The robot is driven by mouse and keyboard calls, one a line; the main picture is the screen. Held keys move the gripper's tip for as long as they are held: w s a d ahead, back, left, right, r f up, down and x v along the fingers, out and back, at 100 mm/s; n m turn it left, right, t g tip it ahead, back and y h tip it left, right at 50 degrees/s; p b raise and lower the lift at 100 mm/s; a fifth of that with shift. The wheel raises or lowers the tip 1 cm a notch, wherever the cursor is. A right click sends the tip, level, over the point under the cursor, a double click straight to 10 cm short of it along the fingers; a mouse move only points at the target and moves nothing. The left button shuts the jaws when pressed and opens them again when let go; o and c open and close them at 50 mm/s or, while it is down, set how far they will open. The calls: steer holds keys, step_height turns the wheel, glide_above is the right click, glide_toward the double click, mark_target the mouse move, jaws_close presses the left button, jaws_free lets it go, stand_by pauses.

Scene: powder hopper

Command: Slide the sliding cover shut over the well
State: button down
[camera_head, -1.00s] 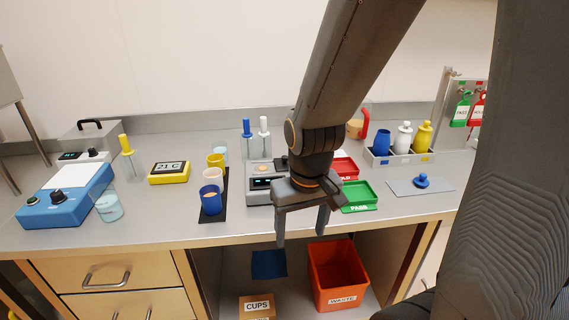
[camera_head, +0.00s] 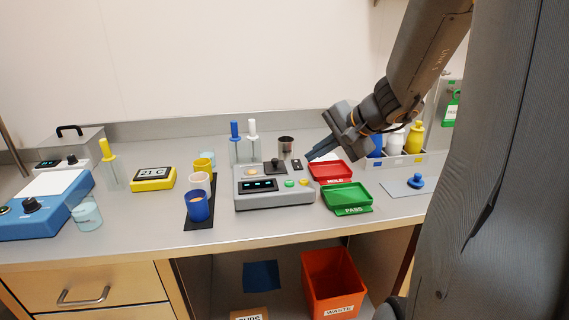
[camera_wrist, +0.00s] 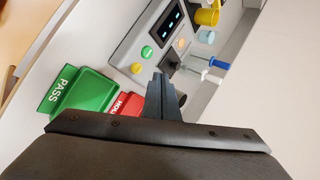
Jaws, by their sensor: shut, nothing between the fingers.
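The grey device (camera_head: 285,198) stands mid-bench with a lit display and green and yellow buttons. On its top, the dark sliding cover (camera_head: 275,166) sits to the right of the round well (camera_head: 251,172). The well's tan inside shows, so the cover is not over it. In the wrist view the dark cover (camera_wrist: 170,64) and the tan well (camera_wrist: 181,43) lie beyond my fingertips. My gripper (camera_head: 310,156) is shut and empty, pointing left, right of the cover near the device's right rear. It looks apart from the cover; its exact height is unclear.
A metal cup (camera_head: 286,146) stands behind the device. The red HOLD tray (camera_head: 331,172) and green PASS tray (camera_head: 347,197) lie to its right, beneath and in front of my gripper. A blue cup (camera_head: 198,207) and other cups stand left. Blue and white droppers are behind.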

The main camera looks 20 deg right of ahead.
steer(key=p, duration=0.1)
glide_toward(277, 164)
steer(key=shift+t, duration=0.3)
step_height(277, 164, down, 4)
steer(key=shift+s+f, duration=0.1)
steer(key=shift+s, duration=0.05)
steer(key=shift+w+a+p, duration=0.25)
steer(key=shift+w+p, duration=0.05)
steer(key=shift+w, duration=0.2)
steer(key=shift+w+a+p, duration=0.25)
steer(key=shift+w+p, duration=0.05)
steer(key=shift+w, duration=0.25)
steer(key=shift+w+a+p, duration=0.25)
steer(key=shift+w+p, duration=0.05)
steer(key=shift+w, duration=0.5)
